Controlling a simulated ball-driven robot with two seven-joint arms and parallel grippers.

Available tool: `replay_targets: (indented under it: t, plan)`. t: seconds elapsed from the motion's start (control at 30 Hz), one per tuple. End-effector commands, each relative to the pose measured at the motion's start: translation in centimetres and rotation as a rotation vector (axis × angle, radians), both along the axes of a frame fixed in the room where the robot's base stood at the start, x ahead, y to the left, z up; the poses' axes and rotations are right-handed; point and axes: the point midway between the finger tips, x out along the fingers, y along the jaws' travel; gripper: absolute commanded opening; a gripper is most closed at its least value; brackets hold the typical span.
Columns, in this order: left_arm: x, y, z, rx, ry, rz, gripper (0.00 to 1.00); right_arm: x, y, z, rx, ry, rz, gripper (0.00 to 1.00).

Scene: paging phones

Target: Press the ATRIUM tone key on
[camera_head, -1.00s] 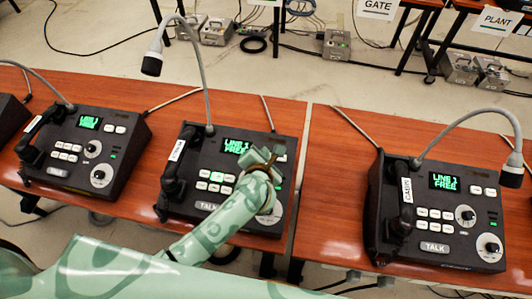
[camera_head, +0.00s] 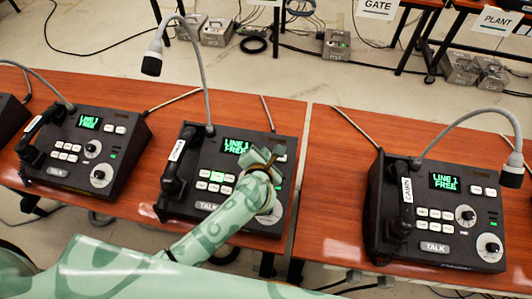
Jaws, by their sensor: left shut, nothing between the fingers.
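The middle paging phone (camera_head: 224,219) is a dark desk console with a handset on its left side, a green screen (camera_head: 236,146) reading LINE 1 FREE, two rows of pale keys (camera_head: 214,182) and a TALK key. One upper-row key looks greenish. Its handset label (camera_head: 177,151) is too small to read surely. My left gripper (camera_head: 264,156) is shut and empty over the right part of this console, beside the screen. It hides the keys and upper knob there; I cannot tell if it touches. My right gripper is not in view.
A similar phone (camera_head: 76,185) stands on the left, and one labelled CABIN (camera_head: 435,262) stands on the right table. Gooseneck microphones (camera_head: 152,64) rise above the consoles. GATE (camera_head: 378,8) and PLANT (camera_head: 494,20) signs, grey boxes and cables are behind.

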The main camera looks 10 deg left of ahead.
Motion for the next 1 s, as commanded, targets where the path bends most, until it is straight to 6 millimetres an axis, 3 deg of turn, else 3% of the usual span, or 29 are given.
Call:
replay_targets:
  t: [0.23, 1.0]
  plan:
    - [0.2, 0.0, -0.8, -0.001, 0.0, 0.0, 0.0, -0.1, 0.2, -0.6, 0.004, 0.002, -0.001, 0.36]
    - [0.0, 0.0, 0.1, 0.0, 0.0, 0.0, 0.0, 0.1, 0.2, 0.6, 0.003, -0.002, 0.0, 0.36]
